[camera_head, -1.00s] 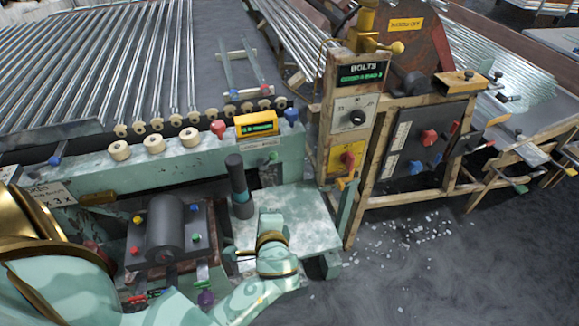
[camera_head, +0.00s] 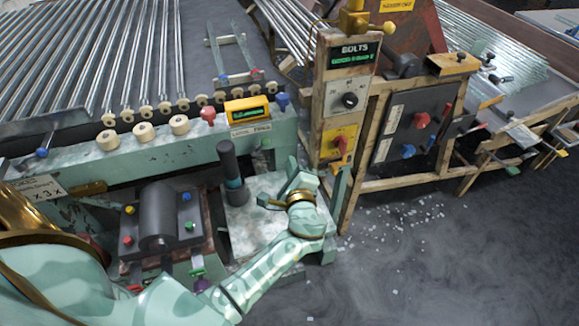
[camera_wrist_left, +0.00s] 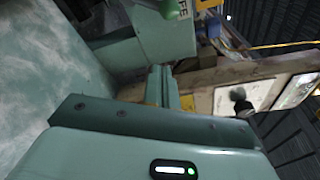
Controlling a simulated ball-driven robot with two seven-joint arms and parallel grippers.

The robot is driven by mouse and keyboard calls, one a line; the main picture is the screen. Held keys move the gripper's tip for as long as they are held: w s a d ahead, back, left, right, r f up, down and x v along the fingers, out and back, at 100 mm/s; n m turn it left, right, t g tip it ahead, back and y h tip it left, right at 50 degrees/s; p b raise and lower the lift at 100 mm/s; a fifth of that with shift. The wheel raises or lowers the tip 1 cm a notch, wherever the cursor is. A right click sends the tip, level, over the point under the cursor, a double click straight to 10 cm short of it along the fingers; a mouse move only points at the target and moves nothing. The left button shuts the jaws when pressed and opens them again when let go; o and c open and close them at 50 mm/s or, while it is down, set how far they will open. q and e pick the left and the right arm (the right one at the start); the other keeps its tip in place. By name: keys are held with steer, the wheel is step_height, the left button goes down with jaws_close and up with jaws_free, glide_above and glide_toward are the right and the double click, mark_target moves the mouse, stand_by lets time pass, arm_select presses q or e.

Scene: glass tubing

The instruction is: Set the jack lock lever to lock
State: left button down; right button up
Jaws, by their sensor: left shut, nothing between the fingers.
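My left gripper (camera_head: 292,170) is shut and empty. It is over the right part of the pale green bench plate (camera_head: 262,218), left of the control post. No lever is marked as the jack lock in readable letters. A red and orange lever (camera_head: 341,143) sits on the yellow panel (camera_head: 328,151) low on the post, above and right of the gripper, with a visible gap. My right gripper is not in view.
A dark upright cylinder (camera_head: 232,165) stands on the plate left of the gripper. The BOLTS post (camera_head: 348,65) carries a black dial (camera_head: 350,99). A grey panel (camera_head: 405,130) with red and blue knobs is farther right. White shards litter the open floor.

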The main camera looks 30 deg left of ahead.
arm_select(q)
steer(key=b+x, duration=0.1)
steer(key=x, duration=0.6)
steer(key=shift+a+f, duration=0.1)
steer(key=s+r, duration=0.1)
steer(key=s+a+r+p, duration=0.1)
steer(key=s, duration=0.1)
steer(key=shift+a+r, duration=0.1)
steer(key=shift+a, duration=0.1)
steer(key=shift+a, duration=0.15)
